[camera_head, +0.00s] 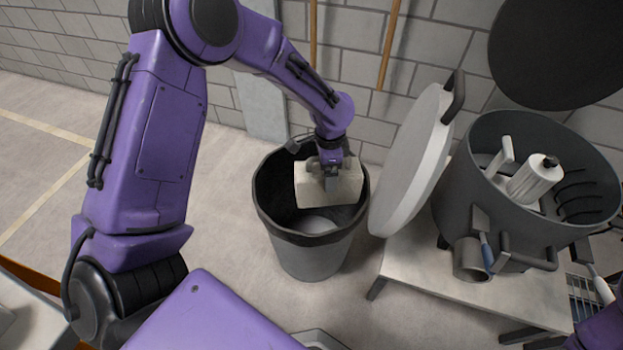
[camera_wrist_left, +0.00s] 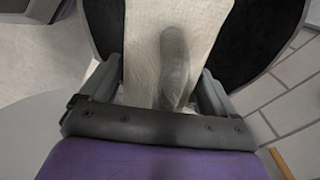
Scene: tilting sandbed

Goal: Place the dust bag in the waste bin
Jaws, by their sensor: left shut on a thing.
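The dust bag (camera_head: 345,186) is a cream-white block in the head view. My left gripper (camera_head: 330,176) is shut on it and holds it over the mouth of the waste bin, partly within the rim. The waste bin (camera_head: 316,255) is a round grey bin with a black liner folded over its rim. Something pale lies at its bottom. In the left wrist view the dust bag (camera_wrist_left: 150,30) sits between the fingers, with a grey rounded part on it. The black inside of the bin (camera_wrist_left: 262,40) shows behind it. My right gripper is not clearly in view.
Right of the bin, a low table (camera_head: 400,262) carries a large grey drum (camera_head: 490,215) with a white cylinder (camera_head: 535,180) inside. A pale round lid (camera_head: 412,160) leans between bin and drum. A block wall with two wooden poles stands behind. Floor at left is clear.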

